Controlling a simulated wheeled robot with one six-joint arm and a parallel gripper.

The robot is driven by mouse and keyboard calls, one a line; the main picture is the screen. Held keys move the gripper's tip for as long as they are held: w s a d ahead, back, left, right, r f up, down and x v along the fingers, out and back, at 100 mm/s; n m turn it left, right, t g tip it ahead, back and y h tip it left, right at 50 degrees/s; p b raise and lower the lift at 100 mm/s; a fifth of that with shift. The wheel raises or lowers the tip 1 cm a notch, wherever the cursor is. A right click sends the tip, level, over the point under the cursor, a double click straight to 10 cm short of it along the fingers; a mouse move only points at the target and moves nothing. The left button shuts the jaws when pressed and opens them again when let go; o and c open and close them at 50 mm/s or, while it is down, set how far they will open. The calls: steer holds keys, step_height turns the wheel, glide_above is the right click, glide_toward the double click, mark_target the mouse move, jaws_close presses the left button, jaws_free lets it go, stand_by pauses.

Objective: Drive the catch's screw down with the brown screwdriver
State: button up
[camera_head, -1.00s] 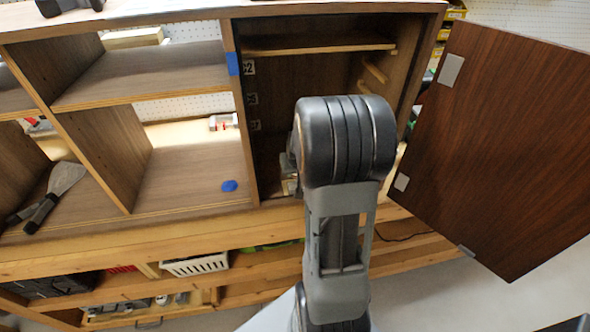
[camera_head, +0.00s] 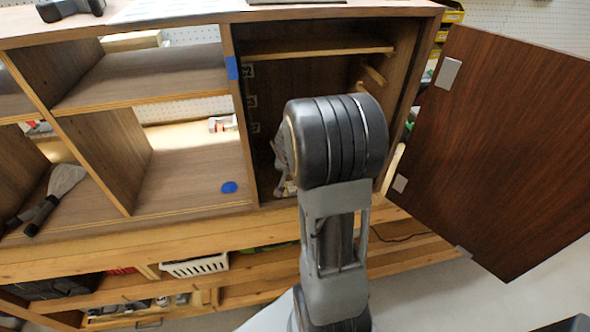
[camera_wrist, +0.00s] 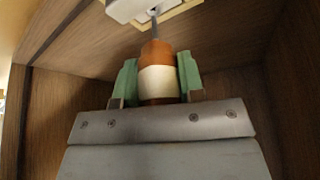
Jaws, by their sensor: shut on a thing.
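In the wrist view my gripper (camera_wrist: 158,88) is shut on the brown screwdriver (camera_wrist: 156,52), with a green-padded finger on each side of its handle. The handle is orange-brown with a cream band. Its shaft points away from the gripper and its tip meets the white catch (camera_wrist: 130,8) at the top of the picture. The catch sits on a pale wooden block (camera_wrist: 182,10). The screw itself is too small to make out at the tip. In the head view my arm hides the screwdriver and most of the gripper inside the right cabinet bay.
The cabinet door (camera_head: 500,150) stands open at the right. A shelf (camera_head: 320,53) crosses the bay above my arm. The divider (camera_head: 240,110) with blue tape is close on the left. A scraper (camera_head: 55,195) lies in the lower left compartment.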

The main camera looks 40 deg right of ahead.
steer(key=shift+r+p, duration=1.2)
steer(key=shift+r, duration=0.8)
